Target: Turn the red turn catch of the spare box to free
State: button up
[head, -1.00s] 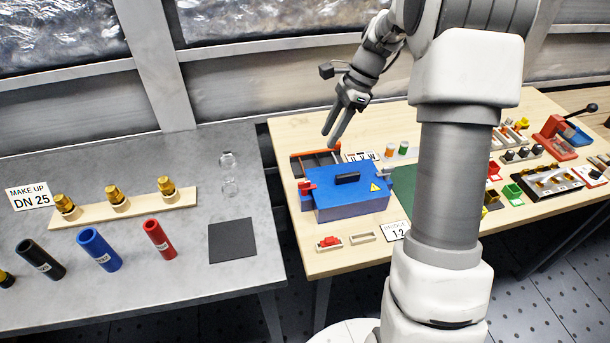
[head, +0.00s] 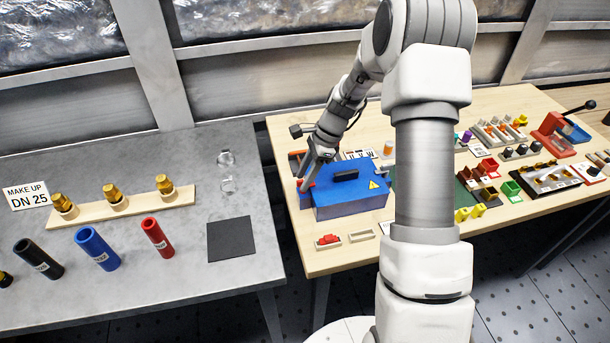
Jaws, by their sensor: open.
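The spare box (head: 350,204) is blue with a black handle (head: 345,175) and a yellow warning label on its lid. It stands on the left part of the wooden table. The red turn catch (head: 305,186) is at the box's left side and is partly covered by my gripper. My gripper (head: 305,179) is open, pointing down at the catch, with its fingertips right by it. I cannot tell whether the fingers touch the catch or straddle it.
A small tray with a red piece (head: 328,241) and an empty tray (head: 362,235) lie in front of the box. Behind the box is a rack with an orange-red bar (head: 297,153), partly hidden by my gripper. A grey table (head: 130,290) with fittings stands to the left.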

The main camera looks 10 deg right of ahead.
grip_shut()
jog(key=shift+n, duration=0.4)
jog(key=n+g, duration=0.1)
jog(key=n, duration=0.1)
jog(key=shift+w+r+n+p, duration=0.1)
jog(key=shift+w+n+p, duration=0.05)
jog(key=shift+n+p, duration=0.2)
jog(key=n+g, duration=0.1)
jog(key=n, duration=0.1)
jog(key=n+g+h, duration=0.1)
jog(key=n, duration=0.2)
jog(key=shift+w+a+n, duration=0.15)
jog(key=shift+n, duration=0.2)
jog(key=n+h, duration=0.1)
jog(key=n, duration=0.1)
jog(key=n+g, duration=0.1)
jog(key=n, duration=0.1)
jog(key=shift+a+h, duration=0.1)
jog(key=shift+h, duration=0.3)
jog(key=shift+n+h, duration=0.8)
jog(key=shift+n, duration=1.6)
